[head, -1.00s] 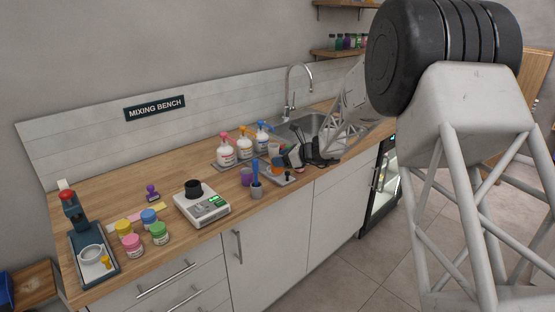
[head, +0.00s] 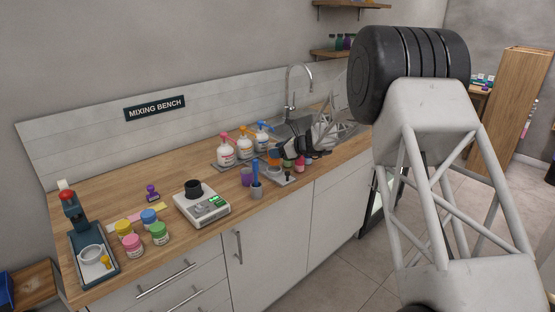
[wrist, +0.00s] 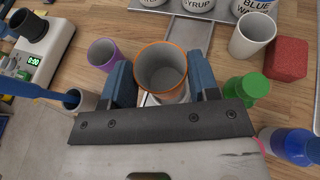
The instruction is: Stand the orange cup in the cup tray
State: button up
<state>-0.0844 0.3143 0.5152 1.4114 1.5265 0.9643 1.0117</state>
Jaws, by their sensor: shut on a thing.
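The orange cup (wrist: 161,70), grey inside with an orange rim, stands roughly upright between the two blue fingers of my gripper (wrist: 162,86) in the wrist view. The fingers are shut on its sides. In the head view, the orange cup (head: 274,153) shows as a small orange patch beside my gripper (head: 279,151), apparently above the counter. A grey tray (head: 282,180) lies below and in front of it, partly covered. Grey tray surface (wrist: 186,33) also shows beyond the cup in the wrist view. I cannot tell which part is the cup tray.
A purple cup (wrist: 103,52) is close on the left, and a white cup (wrist: 252,36) is at upper right. A green bottle (wrist: 246,88), a red block (wrist: 287,60) and a blue bottle (wrist: 300,146) crowd the right. A scale (head: 203,205) stands further left.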

aim_at(277, 163)
jog(key=shift+f, duration=0.1)
jog(key=shift+f, duration=1.65)
jog(key=shift+f, duration=0.35)
jog(key=o, duration=0.9)
jog(key=shift+r, duration=0.15)
jog(key=shift+r, duration=0.2)
jog(key=shift+s+d+r, duration=0.15)
jog(key=shift+d, duration=0.15)
jog(key=v, duration=1.1)
jog(key=shift+s+d, duration=0.1)
